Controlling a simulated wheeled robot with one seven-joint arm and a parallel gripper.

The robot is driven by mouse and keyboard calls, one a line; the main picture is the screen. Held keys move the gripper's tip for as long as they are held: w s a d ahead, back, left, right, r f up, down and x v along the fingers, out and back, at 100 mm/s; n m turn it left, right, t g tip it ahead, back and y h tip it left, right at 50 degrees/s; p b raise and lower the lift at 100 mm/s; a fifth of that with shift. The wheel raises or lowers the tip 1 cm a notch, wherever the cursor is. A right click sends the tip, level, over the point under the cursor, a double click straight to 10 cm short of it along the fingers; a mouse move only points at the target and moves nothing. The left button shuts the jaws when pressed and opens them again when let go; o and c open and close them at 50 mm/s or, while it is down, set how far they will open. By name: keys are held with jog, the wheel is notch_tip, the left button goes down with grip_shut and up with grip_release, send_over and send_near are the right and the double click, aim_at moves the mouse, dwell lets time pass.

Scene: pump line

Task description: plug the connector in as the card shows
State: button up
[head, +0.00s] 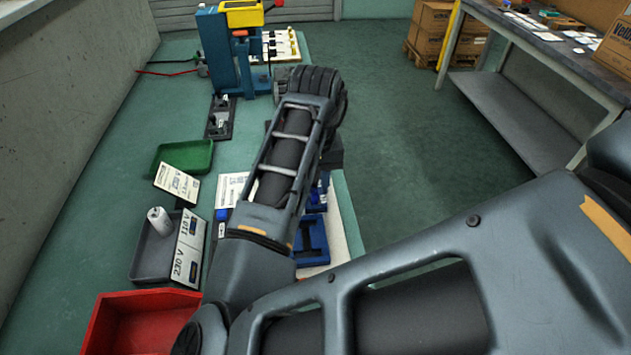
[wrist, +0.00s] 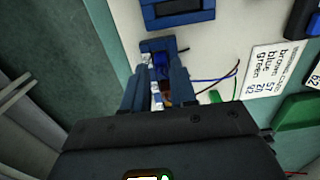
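In the wrist view, my gripper (wrist: 160,85) points down at a white board (wrist: 220,30), over a blue block (wrist: 160,58). Small white and brown parts (wrist: 165,90) show between the fingers. Whether the fingers touch or grip them is unclear, and I cannot make out the connector for certain. A blue and a brown wire (wrist: 222,78) loop out to the right. A white wiring card (wrist: 268,75) lists brown, blue and green with short codes. It also shows in the head view (head: 230,187). My arm hides the gripper in the head view.
A blue frame (head: 312,240) stands on the board. To the left are a green tray (head: 190,158), a dark tray (head: 150,262) with a white roll, voltage cards (head: 188,250) and a red bin (head: 125,320). A blue machine (head: 222,60) stands behind; a grey bench (head: 530,55) is at right.

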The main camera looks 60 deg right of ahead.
jog(key=shift+r+p, duration=0.75)
jog(key=shift+r, duration=0.2)
jog(key=o, duration=0.6)
jog(key=shift+c, duration=0.2)
jog(key=shift+r+p, duration=1.5)
jog(key=shift+r, duration=0.05)
jog(key=shift+c, duration=0.3)
grip_shut()
